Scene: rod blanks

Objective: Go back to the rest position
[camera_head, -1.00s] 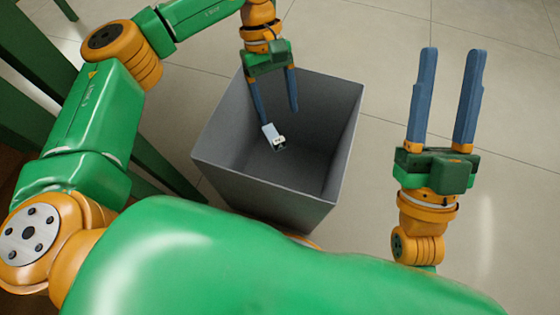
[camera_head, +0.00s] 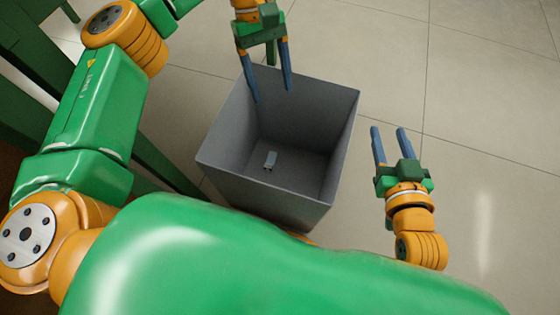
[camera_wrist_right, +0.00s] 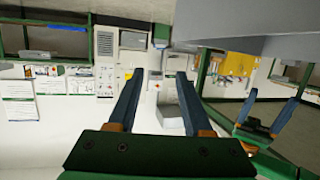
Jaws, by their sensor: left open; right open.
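My left gripper (camera_head: 272,94) is open and empty over the back left part of a grey bin, its fingers pointing down.
The open grey bin (camera_head: 225,182) stands on the tiled floor in front of me. Dark green furniture legs (camera_head: 160,165) stand to its left. The tiled floor (camera_head: 490,130) to the right is clear.

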